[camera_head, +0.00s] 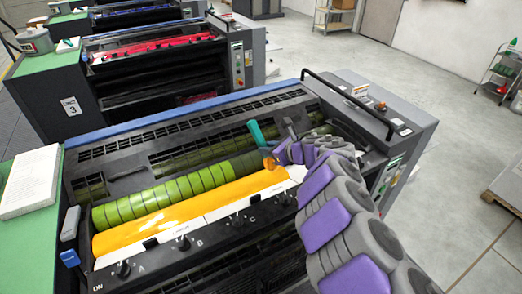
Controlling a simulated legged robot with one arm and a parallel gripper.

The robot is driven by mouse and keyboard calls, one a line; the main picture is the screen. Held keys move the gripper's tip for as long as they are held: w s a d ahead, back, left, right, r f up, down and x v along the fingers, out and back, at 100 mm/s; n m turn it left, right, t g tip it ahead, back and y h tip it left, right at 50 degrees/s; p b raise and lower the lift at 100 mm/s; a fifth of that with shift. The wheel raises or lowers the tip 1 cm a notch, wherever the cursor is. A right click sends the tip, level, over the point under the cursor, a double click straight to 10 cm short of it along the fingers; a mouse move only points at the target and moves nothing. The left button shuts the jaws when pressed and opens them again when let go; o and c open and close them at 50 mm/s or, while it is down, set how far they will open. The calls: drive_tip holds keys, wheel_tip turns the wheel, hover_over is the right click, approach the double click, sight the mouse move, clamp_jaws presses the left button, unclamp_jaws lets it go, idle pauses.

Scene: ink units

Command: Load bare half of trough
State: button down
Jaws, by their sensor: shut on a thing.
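The ink trough of the nearest unit runs along its front, with a band of yellow-orange ink (180,215) on its left and middle stretch. The ink thins towards the right, near my gripper. My arm hides the trough's right end, so I cannot tell how bare it is. My gripper (274,154) is shut on a teal-handled ink tool (256,132), held tilted above the trough. Its lower end looks yellow and sits close to the roller and ink; I cannot tell whether it touches them.
A segmented green roller (180,190) lies behind the ink. Keys marked A, B and C (184,243) line the front ledge. A black rail (345,98) stands at the right. A white pad (30,182) lies on the green top at left. More units stand behind.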

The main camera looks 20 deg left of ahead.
drive_tip(key=w+d+f, duration=0.3)
drive_tip(key=w+d, duration=0.5)
drive_tip(key=w, duration=0.1)
drive_tip(key=shift+w+f, duration=0.15)
drive_tip(key=shift+w, duration=0.1)
idle(0.8)
drive_tip(key=shift+d+f+b, duration=0.1)
drive_tip(key=shift+f+b, duration=0.5)
drive_tip(key=shift+b, duration=0.1)
idle(0.8)
idle(0.6)
wheel_tip(320, 180, up, 5)
drive_tip(key=shift+f+p, duration=0.2)
drive_tip(key=shift+p, duration=0.25)
